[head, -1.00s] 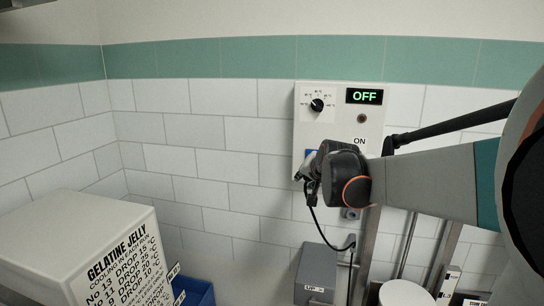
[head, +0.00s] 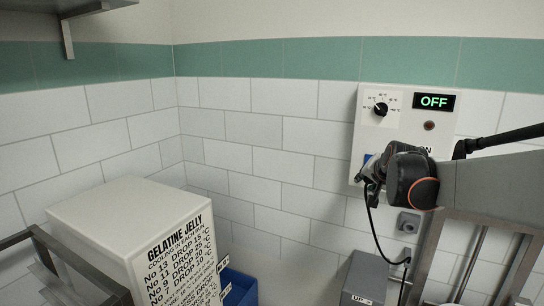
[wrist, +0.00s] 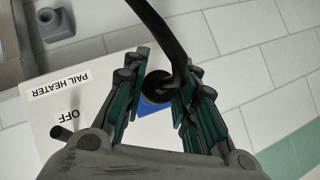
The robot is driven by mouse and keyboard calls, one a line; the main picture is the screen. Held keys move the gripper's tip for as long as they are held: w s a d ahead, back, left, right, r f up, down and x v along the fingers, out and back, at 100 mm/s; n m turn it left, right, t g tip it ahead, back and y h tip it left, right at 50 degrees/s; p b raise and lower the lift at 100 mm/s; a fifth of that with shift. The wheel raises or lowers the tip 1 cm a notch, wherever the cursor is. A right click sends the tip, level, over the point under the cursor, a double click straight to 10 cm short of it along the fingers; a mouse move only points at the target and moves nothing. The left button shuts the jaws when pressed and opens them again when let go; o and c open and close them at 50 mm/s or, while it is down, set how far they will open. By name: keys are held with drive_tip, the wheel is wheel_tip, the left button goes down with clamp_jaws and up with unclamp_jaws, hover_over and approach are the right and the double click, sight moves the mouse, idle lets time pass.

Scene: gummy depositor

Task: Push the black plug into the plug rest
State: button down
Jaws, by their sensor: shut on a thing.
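My gripper (head: 368,178) is in front of the left edge of the white wall panel (head: 395,150), and it also shows in the wrist view (wrist: 161,78). Its fingers are shut on the black plug (wrist: 160,88), whose thick black cord (wrist: 158,25) runs up and away in the wrist view. A blue socket (wrist: 150,107) lies directly behind the plug; whether the plug is seated in it is hidden. The small grey wall fitting below the panel, likely the plug rest (head: 408,222), looks empty and is at top left in the wrist view (wrist: 56,24).
The panel carries a dial (head: 381,109), a display reading OFF (head: 434,102) and a switch lever (wrist: 60,132). The cord (head: 380,235) hangs down past a grey box (head: 366,275). A gelatine jelly box (head: 110,215) and blue bin (head: 240,288) stand at left.

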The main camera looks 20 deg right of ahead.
drive_tip(key=shift+w+d, duration=0.85)
drive_tip(key=shift+d, duration=0.1)
drive_tip(key=shift+w+f+b, duration=0.25)
drive_tip(key=shift+f+b, duration=0.15)
drive_tip(key=w+a+f+n+t+y+b, duration=0.1)
drive_tip(key=a+f+n+y+b, duration=0.1)
drive_tip(key=a+f+b, duration=1.3)
drive_tip(key=a+f+n+y+b, duration=0.15)
drive_tip(key=a+f+b, duration=0.35)
drive_tip(key=a+f, duration=1.15)
drive_tip(key=s+a+f+b, duration=0.1)
drive_tip(key=f+b, duration=0.1)
drive_tip(key=f, duration=0.3)
drive_tip(key=s+a+f+n+y+b, duration=0.1)
drive_tip(key=s+a+f+b, duration=0.1)
drive_tip(key=f, duration=0.4)
drive_tip(key=s+a+f+b, duration=0.2)
drive_tip(key=f+b, duration=0.1)
drive_tip(key=f, duration=0.2)
drive_tip(key=shift+a+f+n+b, duration=0.25)
drive_tip(key=shift+f+n+b, duration=0.05)
drive_tip(key=shift+n+b, duration=0.05)
drive_tip(key=shift+r+y, duration=0.1)
drive_tip(key=shift+y, duration=0.15)
